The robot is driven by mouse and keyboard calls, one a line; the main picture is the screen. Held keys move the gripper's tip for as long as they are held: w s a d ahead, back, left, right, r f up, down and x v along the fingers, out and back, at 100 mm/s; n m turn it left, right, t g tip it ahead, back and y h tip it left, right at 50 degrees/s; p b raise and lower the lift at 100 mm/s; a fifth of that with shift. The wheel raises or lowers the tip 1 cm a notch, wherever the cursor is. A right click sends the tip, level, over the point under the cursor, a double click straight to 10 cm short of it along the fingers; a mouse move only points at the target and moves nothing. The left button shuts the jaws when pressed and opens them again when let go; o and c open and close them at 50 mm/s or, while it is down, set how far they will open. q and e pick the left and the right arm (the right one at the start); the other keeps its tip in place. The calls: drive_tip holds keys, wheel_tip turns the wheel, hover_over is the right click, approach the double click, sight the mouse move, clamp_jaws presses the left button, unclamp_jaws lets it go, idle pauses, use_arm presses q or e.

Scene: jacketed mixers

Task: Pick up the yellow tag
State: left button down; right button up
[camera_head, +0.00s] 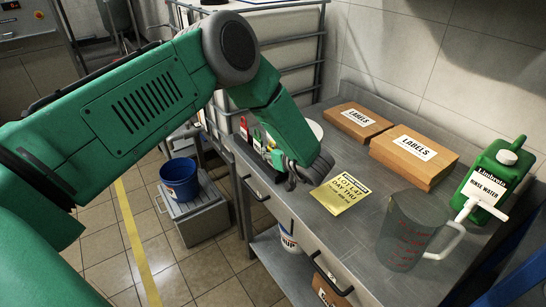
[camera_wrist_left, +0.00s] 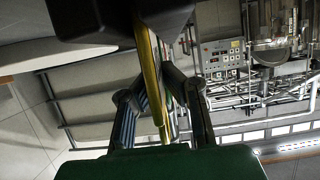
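The yellow tag (camera_head: 341,195) is a square card with dark print that faces up over the left part of the steel bench (camera_head: 300,214). My left gripper (camera_head: 312,174) is at its upper left edge, with the fingers close together there. In the left wrist view the tag (camera_wrist_left: 156,90) shows edge-on as a thin yellow strip between the two fingers (camera_wrist_left: 155,78), which close in on it. Its gripped edge is hidden in the head view. I cannot tell whether the tag touches the bench top. My right gripper is not in view.
Two cardboard label boxes (camera_head: 360,121) (camera_head: 415,155) stand at the back of the bench. A clear measuring jug (camera_head: 405,232) stands right of the tag, and a green rinse water jug (camera_head: 487,177) beyond it. A white dish (camera_head: 316,130) is partly hidden behind my gripper. A blue bucket (camera_head: 180,181) stands left.

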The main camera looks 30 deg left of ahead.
sight(268, 147)
use_arm(q)
drive_tip(key=shift+a+r, duration=0.15)
drive_tip(key=shift+r, duration=0.05)
drive_tip(key=r+p, duration=0.2)
drive_tip(key=r, duration=0.1)
drive_tip(key=r+p, duration=0.3)
drive_tip(key=d+r+p, duration=0.1)
drive_tip(key=r+p, duration=0.1)
drive_tip(key=r, duration=0.1)
drive_tip(key=shift+r, duration=0.15)
drive_tip(key=shift+a+r+p, duration=0.2)
drive_tip(key=shift+p, duration=0.15)
drive_tip(key=shift+a+f, duration=0.1)
drive_tip(key=shift+a, duration=0.05)
drive_tip(key=shift+d, duration=0.25)
